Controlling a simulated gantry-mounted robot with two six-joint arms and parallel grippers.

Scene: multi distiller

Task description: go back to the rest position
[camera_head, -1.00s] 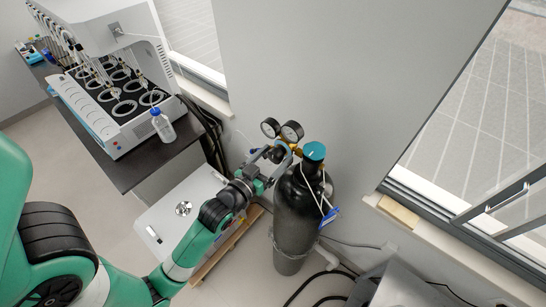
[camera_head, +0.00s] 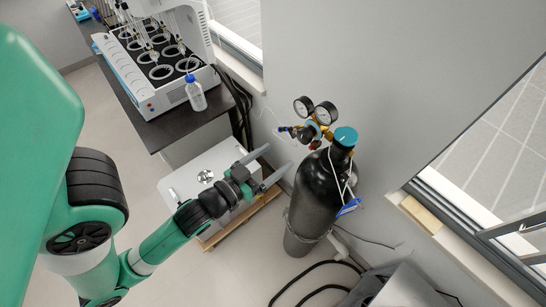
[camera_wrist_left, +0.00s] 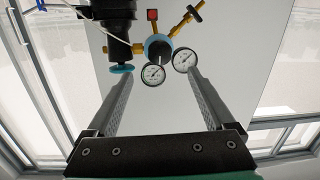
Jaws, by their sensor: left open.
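My left gripper (camera_head: 277,158) is open and empty in the head view, left of the black gas cylinder (camera_head: 316,200) and above a white box. Its two fingers are apart, with a gap between them and the pressure regulator (camera_head: 318,125) on the cylinder's top. In the left wrist view the open fingers (camera_wrist_left: 154,75) point towards the regulator's two round gauges (camera_wrist_left: 153,74) and blue knob. The cylinder has a teal cap (camera_head: 345,136) and stands upright on the floor. My right gripper is not in view.
A white box (camera_head: 190,180) with a round fitting stands on a wooden pallet beside the cylinder. The distiller (camera_head: 160,75) and a blue-capped bottle (camera_head: 195,95) stand on a dark bench (camera_head: 150,135). Black hoses (camera_head: 300,285) lie on the floor. A window (camera_head: 490,160) is at the right.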

